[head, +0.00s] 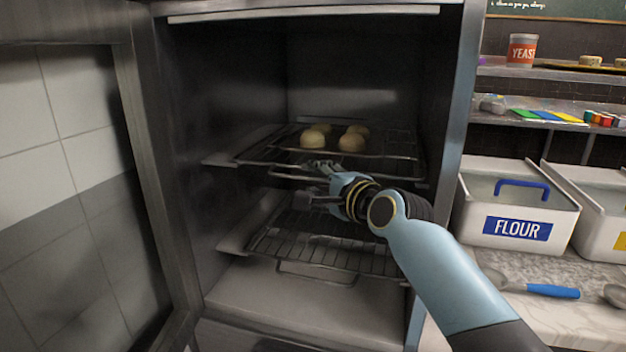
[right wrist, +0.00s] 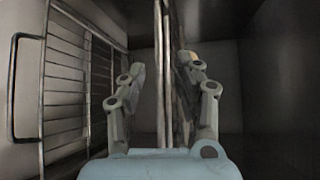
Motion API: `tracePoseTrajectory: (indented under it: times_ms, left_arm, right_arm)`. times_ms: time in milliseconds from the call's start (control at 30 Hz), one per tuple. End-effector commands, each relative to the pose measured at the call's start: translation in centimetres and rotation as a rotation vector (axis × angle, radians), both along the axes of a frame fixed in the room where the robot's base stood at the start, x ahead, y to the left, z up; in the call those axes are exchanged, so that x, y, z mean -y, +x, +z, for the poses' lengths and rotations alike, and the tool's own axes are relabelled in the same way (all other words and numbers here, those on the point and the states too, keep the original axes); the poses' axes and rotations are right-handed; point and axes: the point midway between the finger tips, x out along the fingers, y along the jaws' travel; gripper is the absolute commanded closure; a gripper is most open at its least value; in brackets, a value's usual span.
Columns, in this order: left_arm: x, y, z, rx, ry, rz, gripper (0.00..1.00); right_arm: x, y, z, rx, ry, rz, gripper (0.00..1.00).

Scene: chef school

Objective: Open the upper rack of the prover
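The prover (head: 460,110) stands with its door (head: 150,170) swung open to the left. Its upper rack (head: 385,157) is a wire shelf inside, with several pale dough balls (head: 351,142) on it. The rack's handle (head: 290,176) is at its front edge, partly hidden by my right gripper. My right gripper (head: 318,182) is at the handle, fingers open. In the right wrist view, the upper rack (right wrist: 160,75) shows nearly edge-on between the spread fingers (right wrist: 163,85), with a gap to the left finger. Contact with the right finger is unclear. My left gripper is out of view.
A lower wire rack (head: 325,252) with its own handle (head: 315,275) sits below, empty; it also shows in the right wrist view (right wrist: 75,85). To the right, a counter holds a flour bin (head: 515,205) and a blue-handled utensil (head: 552,291). Shelves hold a yeast tin (head: 522,50).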

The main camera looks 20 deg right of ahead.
Motion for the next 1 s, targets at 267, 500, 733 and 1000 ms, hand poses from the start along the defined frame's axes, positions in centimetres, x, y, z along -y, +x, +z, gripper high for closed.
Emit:
tracePoseTrajectory:
  times_ms: [267,500,733,1000]
  left_arm:
    - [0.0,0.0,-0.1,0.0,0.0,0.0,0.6]
    - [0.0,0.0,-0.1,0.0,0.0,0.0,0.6]
    - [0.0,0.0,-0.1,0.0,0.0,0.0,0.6]
    - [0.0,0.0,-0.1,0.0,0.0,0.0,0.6]
  right_arm:
    - [-0.4,1.7,-0.3,-0.001,-0.001,0.0,0.68]
    - [-0.3,1.6,-0.3,-0.001,-0.002,0.0,0.74]
    - [-0.3,1.6,-0.3,-0.002,-0.002,0.0,1.0]
    - [-0.3,1.6,-0.4,-0.005,-0.003,0.0,1.0]
